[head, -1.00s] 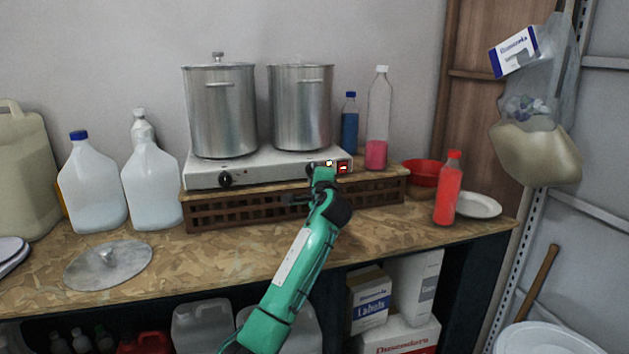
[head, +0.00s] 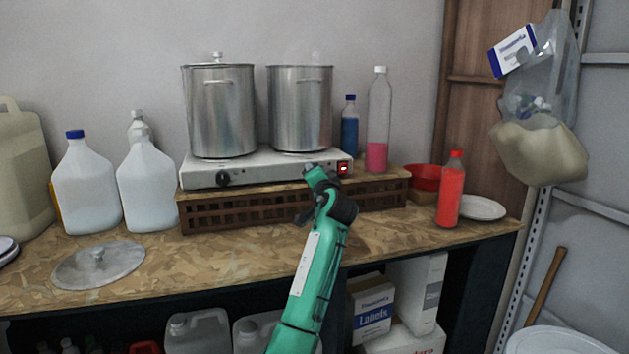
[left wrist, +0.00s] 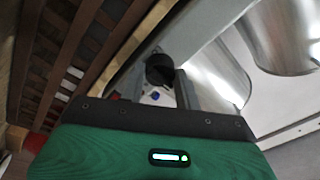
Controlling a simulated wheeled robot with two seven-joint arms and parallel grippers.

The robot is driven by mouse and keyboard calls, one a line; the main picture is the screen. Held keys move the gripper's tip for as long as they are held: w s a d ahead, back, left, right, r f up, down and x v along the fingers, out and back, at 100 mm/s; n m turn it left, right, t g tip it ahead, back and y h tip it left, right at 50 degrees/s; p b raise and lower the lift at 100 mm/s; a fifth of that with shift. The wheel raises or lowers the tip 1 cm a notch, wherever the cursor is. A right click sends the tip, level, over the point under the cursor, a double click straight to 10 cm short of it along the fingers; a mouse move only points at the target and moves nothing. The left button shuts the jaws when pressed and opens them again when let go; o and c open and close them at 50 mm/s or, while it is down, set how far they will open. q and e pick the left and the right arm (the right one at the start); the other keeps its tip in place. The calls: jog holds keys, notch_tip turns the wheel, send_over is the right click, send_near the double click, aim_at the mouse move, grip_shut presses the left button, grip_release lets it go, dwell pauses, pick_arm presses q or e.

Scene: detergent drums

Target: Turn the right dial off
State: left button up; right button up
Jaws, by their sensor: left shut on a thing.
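The white hot plate (head: 270,166) stands on a brown slatted crate and carries two steel pots. Its right dial is hidden behind my left gripper (head: 312,171) in the head view. In the left wrist view the right dial (left wrist: 160,70) is a dark round knob between the fingers of my left gripper (left wrist: 159,88), which is shut on it. The dial's pointer mark cannot be read. The left dial (head: 223,179) is black and free. A red switch (head: 343,168) glows just right of the gripper. My right gripper is not in view.
The lidded left pot (head: 222,110) and the right pot (head: 300,108) stand behind the dials. A pink-filled bottle (head: 378,125), a red bowl (head: 424,178) and a red bottle (head: 450,190) stand to the right. The counter front is mostly clear around a loose lid (head: 98,265).

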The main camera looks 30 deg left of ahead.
pick_arm(q)
jog(key=shift+f, duration=0.15)
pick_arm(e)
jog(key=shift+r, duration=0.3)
pick_arm(q)
jog(key=o, duration=1)
jog(key=shift+d, duration=0.1)
jog(key=v, duration=1.3)
jog(key=shift+s+d+b, duration=0.25)
jog(key=shift+b, duration=0.05)
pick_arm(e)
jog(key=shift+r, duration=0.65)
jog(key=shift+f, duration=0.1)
